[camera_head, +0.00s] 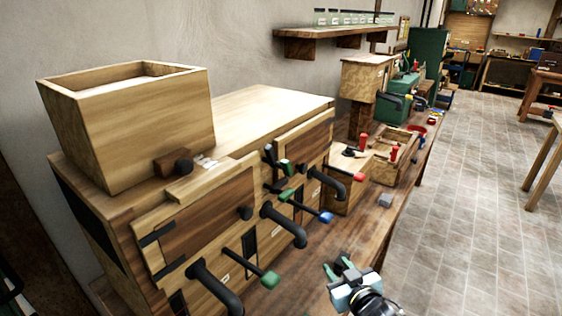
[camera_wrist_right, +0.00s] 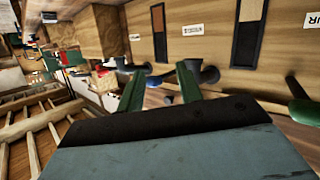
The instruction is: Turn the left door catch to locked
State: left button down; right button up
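The wooden mill cabinet (camera_head: 265,105) stands at the left in the head view. Its left door (camera_head: 205,215) has a brown panel, black hinges on its left side and a dark knob (camera_head: 245,213) near its right edge. Small black levers (camera_head: 270,157), some with green tips, sit between the two doors; I cannot tell which part is the left door catch or how it is set. My right gripper (camera_head: 340,268) is open and empty, low in front of the cabinet and apart from it. Its green fingers also show in the right wrist view (camera_wrist_right: 160,90). My left gripper is out of view.
Black spouts (camera_head: 283,225) and rods with green (camera_head: 270,280), blue (camera_head: 326,217) and red (camera_head: 359,177) ends stick out from the cabinet front. A wooden hopper (camera_head: 145,125) stands on top. A grey block (camera_head: 385,200) lies on the bench.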

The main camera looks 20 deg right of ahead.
jog(key=w+r+n+t+y, duration=0.35)
jog(key=w+r+y, duration=0.2)
jog(key=r, duration=0.45)
jog(key=n+g+y, duration=0.3)
jog(key=n+y, duration=0.5)
jog(key=y, duration=0.3)
send_near(290, 169)
jog(key=shift+h, duration=0.25)
jog(key=p+x, duration=0.3)
jog(key=x, duration=0.9)
jog(key=shift+w+a+r, duration=0.2)
grip_shut()
